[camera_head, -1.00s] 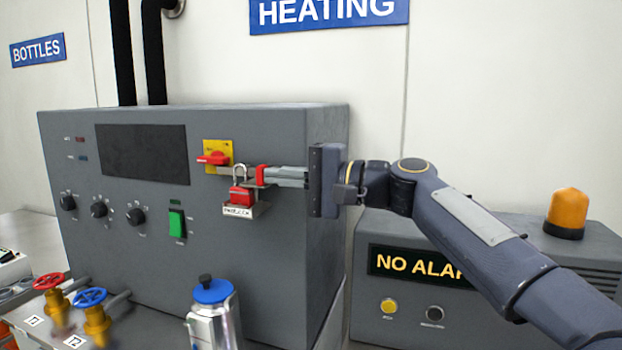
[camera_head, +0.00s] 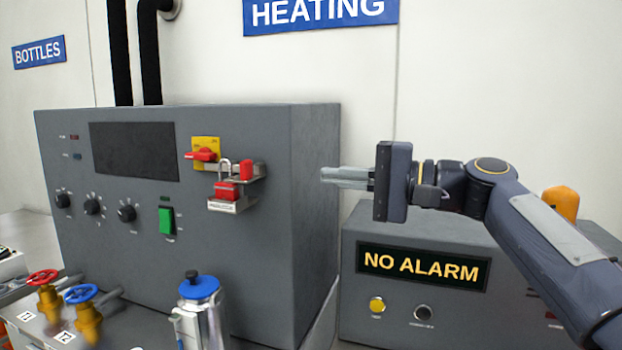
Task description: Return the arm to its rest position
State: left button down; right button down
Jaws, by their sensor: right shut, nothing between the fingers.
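My right gripper (camera_head: 324,175) is shut and empty, in the air just right of the heating cabinet's side. Its fingers point left. My right arm comes in from the lower right and passes in front of the alarm box. My left gripper is not in view.
The grey heating cabinet (camera_head: 110,230) carries a red switch on a yellow plate (camera_head: 204,152), a red padlock (camera_head: 227,190) and a green switch (camera_head: 166,220). The alarm box (camera_head: 400,235) reads NO ALARM, with an orange beacon (camera_head: 560,203) on top, partly behind my arm. A metal flask (camera_head: 203,322) and two valves with red (camera_head: 42,277) and blue (camera_head: 81,293) handwheels stand in front.

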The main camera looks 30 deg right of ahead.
jog(key=s+a+f+n+g+h+p, duration=0.1)
jog(key=s+f, duration=0.5)
jog(key=f, duration=0.6)
jog(key=s+a+f+n+g+h+p, duration=0.1)
jog(key=s+a+f+n+g+h, duration=0.3)
jog(key=f, duration=0.8)
jog(key=s+a+f+n+g+h+p, duration=0.1)
jog(key=s+a+f+n+g+h, duration=0.2)
jog(key=s+a+f, duration=0.2)
jog(key=s+f, duration=0.3)
jog(key=f, duration=0.4)
jog(key=shift+s, duration=0.35)
